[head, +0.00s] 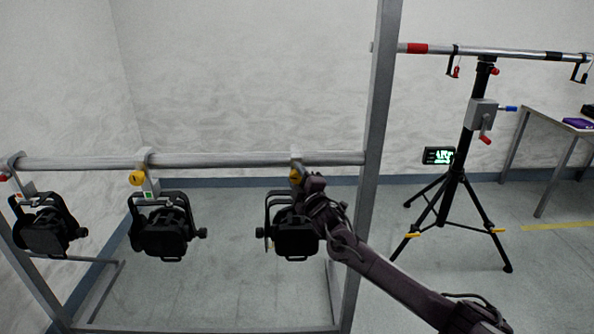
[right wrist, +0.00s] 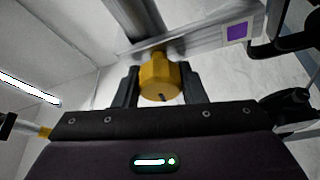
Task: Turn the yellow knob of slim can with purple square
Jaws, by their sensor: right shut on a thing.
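The slim can with the purple square (right wrist: 236,32) hangs from the grey rail as the rightmost of the cans; its black body (head: 295,236) shows in the head view, partly behind my right gripper. Its yellow knob (right wrist: 160,78) sits on the clamp, and a bit of the knob also shows in the head view (head: 295,175). My right gripper (right wrist: 158,88) is shut on the yellow knob, with one dark finger on each side of it. My left gripper is not in view.
Two more black cans hang to the left, the middle one (head: 164,232) with a yellow knob and green square, the far one (head: 47,230) with a red knob. A grey frame post (head: 375,120) stands right of my gripper. A black tripod stand (head: 455,170) and table (head: 560,122) are farther right.

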